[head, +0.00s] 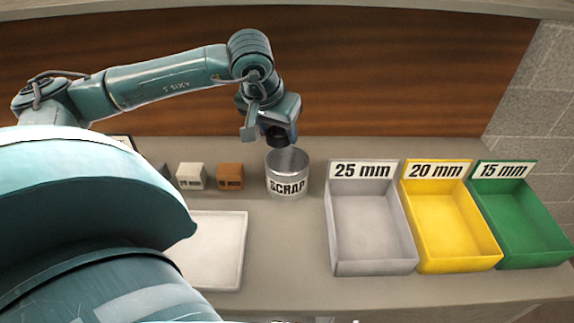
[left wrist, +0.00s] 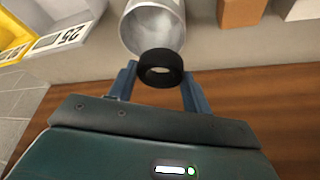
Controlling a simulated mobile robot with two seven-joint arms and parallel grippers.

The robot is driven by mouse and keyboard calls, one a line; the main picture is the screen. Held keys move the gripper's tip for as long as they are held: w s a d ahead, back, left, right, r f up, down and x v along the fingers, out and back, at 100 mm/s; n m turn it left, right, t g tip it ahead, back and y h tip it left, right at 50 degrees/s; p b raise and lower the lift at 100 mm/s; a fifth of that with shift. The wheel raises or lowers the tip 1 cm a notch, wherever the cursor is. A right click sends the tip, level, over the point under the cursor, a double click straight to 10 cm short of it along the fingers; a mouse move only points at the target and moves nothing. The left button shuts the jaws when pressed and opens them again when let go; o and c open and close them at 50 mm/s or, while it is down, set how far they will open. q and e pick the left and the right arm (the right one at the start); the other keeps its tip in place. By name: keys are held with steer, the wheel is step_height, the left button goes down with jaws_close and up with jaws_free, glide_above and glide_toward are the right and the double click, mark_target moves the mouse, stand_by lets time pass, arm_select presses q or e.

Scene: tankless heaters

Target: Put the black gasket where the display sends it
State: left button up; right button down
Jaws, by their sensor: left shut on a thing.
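The black gasket (left wrist: 160,55) is a thick ring, held between the two blue fingers of my left gripper (left wrist: 159,72) in the left wrist view. In the head view my left gripper (head: 277,132) points down with the dark gasket (head: 278,141) at its tip, at the back of the metal can marked SCRAP (head: 288,191). The can also shows in the left wrist view (left wrist: 152,28), where the gasket overlaps its rim. I cannot tell whether the gasket is over the opening. No readable display shows; my arm hides the left of the counter. My right gripper is not in view.
A grey bin marked 25 mm (head: 372,268), a yellow bin marked 20 mm (head: 460,263) and a green bin marked 15 mm (head: 540,258) stand at the right. A white tray (head: 243,250), a beige block (head: 190,177) and a brown block (head: 230,177) are left of the can.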

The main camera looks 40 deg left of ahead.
arm_select(q)
steer(key=o, duration=1.1)
steer(key=shift+v, duration=6.6)
steer(key=shift+s+f, duration=0.1)
